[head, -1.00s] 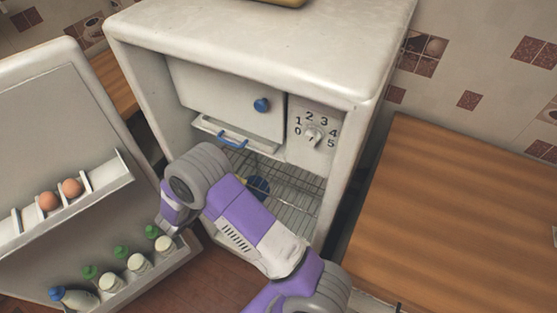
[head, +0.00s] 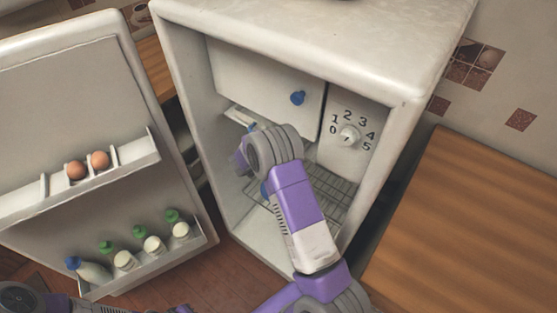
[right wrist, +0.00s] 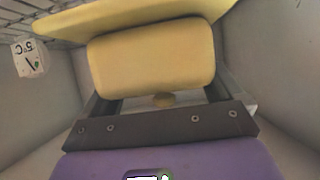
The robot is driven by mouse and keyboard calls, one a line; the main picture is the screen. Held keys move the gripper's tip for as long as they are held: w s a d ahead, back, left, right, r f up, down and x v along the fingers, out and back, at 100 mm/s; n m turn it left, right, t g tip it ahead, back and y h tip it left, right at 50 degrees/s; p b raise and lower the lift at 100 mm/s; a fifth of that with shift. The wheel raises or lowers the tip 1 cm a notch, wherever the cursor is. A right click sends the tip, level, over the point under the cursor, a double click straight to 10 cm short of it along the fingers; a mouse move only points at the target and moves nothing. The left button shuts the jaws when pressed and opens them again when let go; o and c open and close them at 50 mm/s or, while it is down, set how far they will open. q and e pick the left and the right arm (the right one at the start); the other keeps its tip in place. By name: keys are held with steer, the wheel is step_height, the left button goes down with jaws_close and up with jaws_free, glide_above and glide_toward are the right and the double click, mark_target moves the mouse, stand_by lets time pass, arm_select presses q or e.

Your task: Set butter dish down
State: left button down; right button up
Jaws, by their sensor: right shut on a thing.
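The butter dish (right wrist: 150,62) is yellow, with a block-like body and a wider flat yellow part (right wrist: 130,16) beside it in the right wrist view. My right gripper (right wrist: 158,88) is shut on it, one dark finger at each side. In the head view my right arm reaches into the open fridge (head: 410,85); its wrist hides the gripper and the dish. A wire shelf (head: 328,190) shows beyond the arm and in the right wrist view (right wrist: 70,8). I cannot tell whether the dish touches the shelf. My left gripper is not in view.
The freezer box door (head: 265,85) with a blue knob is above my right wrist. A thermometer cube (right wrist: 30,58) is at the left. The open fridge door (head: 80,100) holds eggs and bottles. A wooden counter (head: 470,220) is at the right.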

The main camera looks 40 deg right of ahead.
step_height(320, 180, down, 6)
steer(key=shift+r+b, duration=0.1)
steer(key=shift+b, duration=1.05)
steer(key=shift+w+d, duration=0.1)
steer(key=o, duration=1.1)
steer(key=shift+f, duration=0.25)
steer(key=shift+r, duration=0.15)
